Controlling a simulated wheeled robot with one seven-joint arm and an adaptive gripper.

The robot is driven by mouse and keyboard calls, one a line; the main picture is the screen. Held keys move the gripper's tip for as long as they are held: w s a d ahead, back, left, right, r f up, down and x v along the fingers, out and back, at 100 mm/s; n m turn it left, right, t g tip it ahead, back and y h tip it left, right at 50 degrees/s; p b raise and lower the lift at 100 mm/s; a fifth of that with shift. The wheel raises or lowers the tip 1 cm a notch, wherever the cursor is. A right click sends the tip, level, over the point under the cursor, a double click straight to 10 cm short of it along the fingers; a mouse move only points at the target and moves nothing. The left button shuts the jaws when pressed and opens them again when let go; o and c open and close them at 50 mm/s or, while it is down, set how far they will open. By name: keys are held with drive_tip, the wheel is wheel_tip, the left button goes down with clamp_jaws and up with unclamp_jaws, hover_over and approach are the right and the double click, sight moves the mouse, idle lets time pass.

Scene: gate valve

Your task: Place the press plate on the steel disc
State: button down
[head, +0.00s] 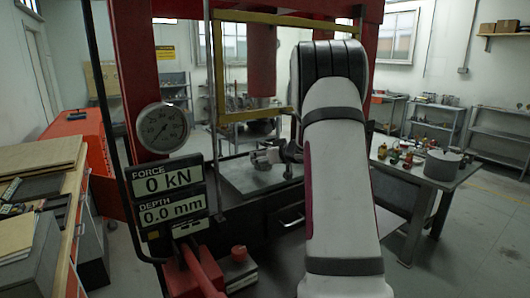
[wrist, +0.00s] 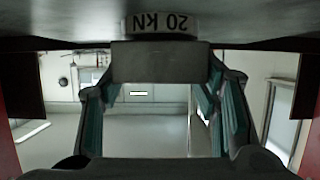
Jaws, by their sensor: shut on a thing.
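My gripper (head: 272,155) is low inside the red press, over the grey press bed (head: 240,180). In the wrist view its two green-padded fingers (wrist: 160,88) are shut on a dark grey block, which I take for the press plate (wrist: 153,63). Just above the block in that view is a pale rim with an upside-down "20 KN" label (wrist: 161,23), perhaps the steel disc. The block's edge meets or overlaps this rim in the picture; I cannot tell whether they touch. In the head view, the plate and disc are not clear beside the gripper.
A red ram (head: 262,60) hangs above, behind a yellow frame (head: 219,70). The display (head: 167,195) reads 0 kN and 0.0 mm, below a round gauge (head: 162,128). A side table at right holds a grey cylinder (head: 443,166) and several small items.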

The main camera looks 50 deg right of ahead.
drive_tip(key=shift+r, duration=0.1)
drive_tip(key=c, duration=0.6)
unclamp_jaws()
drive_tip(key=shift+f, duration=0.2)
drive_tip(key=shift+r, duration=0.15)
drive_tip(key=shift+s+r, duration=0.1)
drive_tip(key=shift+s, duration=0.15)
drive_tip(key=v, duration=1.1)
drive_tip(key=shift+s+a+p, duration=0.1)
drive_tip(key=shift+s+p, duration=0.1)
drive_tip(key=shift+p, duration=0.2)
drive_tip(key=shift+s, duration=0.1)
